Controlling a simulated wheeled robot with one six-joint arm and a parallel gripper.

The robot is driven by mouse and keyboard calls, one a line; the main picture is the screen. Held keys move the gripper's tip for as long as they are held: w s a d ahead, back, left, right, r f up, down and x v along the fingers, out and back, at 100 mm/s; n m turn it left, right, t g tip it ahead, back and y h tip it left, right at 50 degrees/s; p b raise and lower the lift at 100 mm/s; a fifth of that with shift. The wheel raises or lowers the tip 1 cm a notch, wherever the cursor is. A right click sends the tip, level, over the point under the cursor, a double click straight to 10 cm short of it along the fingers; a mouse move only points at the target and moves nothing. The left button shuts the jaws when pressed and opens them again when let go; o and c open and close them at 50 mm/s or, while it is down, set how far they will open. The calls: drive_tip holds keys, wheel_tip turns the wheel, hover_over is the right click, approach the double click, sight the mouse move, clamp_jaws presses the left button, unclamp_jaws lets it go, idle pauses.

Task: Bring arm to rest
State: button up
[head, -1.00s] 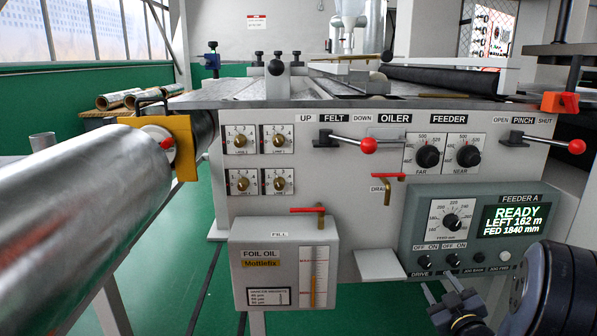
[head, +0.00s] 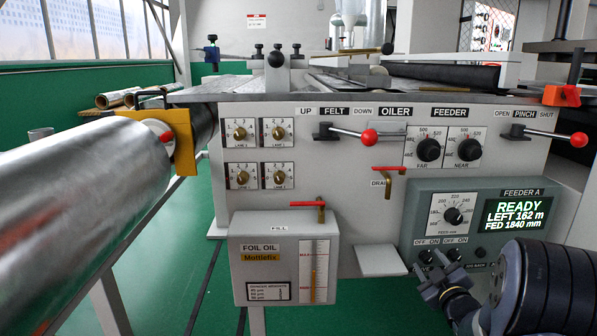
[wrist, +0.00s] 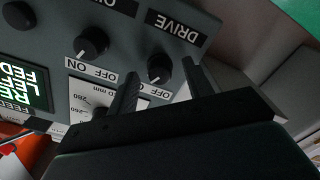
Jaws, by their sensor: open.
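My gripper (head: 433,270) is open and empty at the lower right of the head view. It is in front of the lower left part of the Feeder A control box (head: 412,222) and hides part of its switch row. In the wrist view the two dark fingers of my gripper (wrist: 160,82) point at the box face, which appears upside down. The drive switch (wrist: 159,68) shows close to the fingertips, and a second switch (wrist: 91,43) is to its left. I cannot tell whether the fingers touch the panel. The display (head: 516,213) reads READY, LEFT 162 m, FED 1840 mm.
A foil oil box (head: 262,225) sticks out left of the gripper, with a small shelf (head: 380,262) between. The felt lever (head: 350,134) and pinch lever (head: 548,134) stick out above. A large foil roll (head: 80,220) fills the left. Green floor shows below.

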drive_tip(key=n, duration=0.9)
drive_tip(key=shift+n, duration=0.3)
drive_tip(key=s+p, duration=0.1)
drive_tip(key=s, duration=0.9)
drive_tip(key=shift+s+d+p, duration=0.2)
drive_tip(key=shift+p, duration=0.1)
